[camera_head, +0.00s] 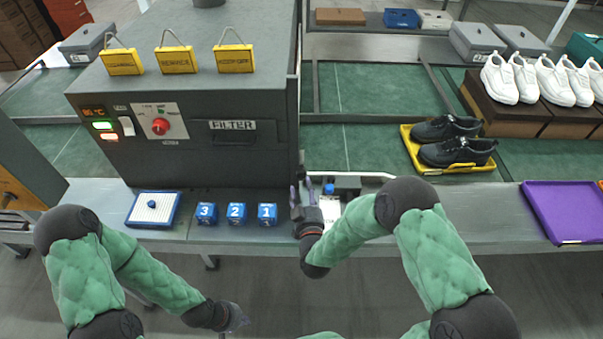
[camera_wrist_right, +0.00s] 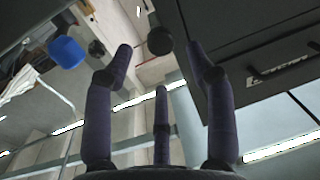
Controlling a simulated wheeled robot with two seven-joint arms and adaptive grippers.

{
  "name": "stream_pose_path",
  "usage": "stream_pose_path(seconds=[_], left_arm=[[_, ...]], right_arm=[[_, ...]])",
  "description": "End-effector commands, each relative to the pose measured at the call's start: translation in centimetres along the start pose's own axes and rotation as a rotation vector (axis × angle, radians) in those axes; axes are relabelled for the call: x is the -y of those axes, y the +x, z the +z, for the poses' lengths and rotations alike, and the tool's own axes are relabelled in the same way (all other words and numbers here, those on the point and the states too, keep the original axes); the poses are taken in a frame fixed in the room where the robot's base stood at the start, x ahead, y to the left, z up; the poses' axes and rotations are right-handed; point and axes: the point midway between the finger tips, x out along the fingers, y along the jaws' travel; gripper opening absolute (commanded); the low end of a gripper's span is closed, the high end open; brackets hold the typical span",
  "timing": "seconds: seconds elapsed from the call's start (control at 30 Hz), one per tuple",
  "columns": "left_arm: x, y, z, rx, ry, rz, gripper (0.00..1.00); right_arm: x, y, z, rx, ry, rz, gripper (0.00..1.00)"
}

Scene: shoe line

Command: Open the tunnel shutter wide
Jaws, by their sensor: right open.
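The dark grey tunnel machine (camera_head: 190,100) stands at the back left on the grey bench. A thin upright dark panel edge (camera_head: 298,60) runs along its right end; I cannot tell whether this is the shutter or how far it is open. My right gripper (camera_head: 303,190) is open at the machine's lower front right corner, fingers pointing up. In the right wrist view its purple fingers (camera_wrist_right: 160,65) stand apart, with a round black knob (camera_wrist_right: 160,40) beyond the gap, not visibly held. My left gripper (camera_head: 238,316) hangs low in front of the bench, its jaws unclear.
Three blue numbered blocks (camera_head: 237,214) and a white pad in a blue tray (camera_head: 142,222) lie left of my right gripper. A blue knob (camera_head: 329,188) is just right of it. A yellow tray (camera_head: 428,168) holds black shoes; a purple tray (camera_head: 570,225) lies at right.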

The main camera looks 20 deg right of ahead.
Motion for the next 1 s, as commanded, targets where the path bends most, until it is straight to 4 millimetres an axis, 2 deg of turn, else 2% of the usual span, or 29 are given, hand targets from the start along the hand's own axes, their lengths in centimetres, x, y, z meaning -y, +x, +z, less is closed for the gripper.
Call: stream_pose_path(seconds=[0.2, 0.4, 0.57, 0.83, 1.0], left_arm=[[0.4, 1.1, -0.1, -0.001, 0.000, 0.000, 0.00], [0.5, 1.5, -0.1, -0.001, 0.000, 0.000, 0.00], [0.6, 1.6, -0.1, -0.001, 0.000, 0.000, 0.00], [0.6, 1.6, -0.1, -0.001, 0.000, 0.000, 0.00], [0.6, 1.6, -0.1, -0.001, 0.000, 0.000, 0.00]], right_arm=[[0.0, 4.0, 0.1, -0.003, 0.001, 0.001, 0.56], [0.0, 6.3, 0.1, -0.001, 0.001, 0.000, 0.56], [0.0, 7.0, 0.1, 0.000, 0.000, 0.000, 0.56], [0.0, 7.1, 0.0, 0.000, 0.000, 0.000, 0.56], [0.0, 7.1, 0.0, 0.000, 0.001, 0.000, 0.08]])
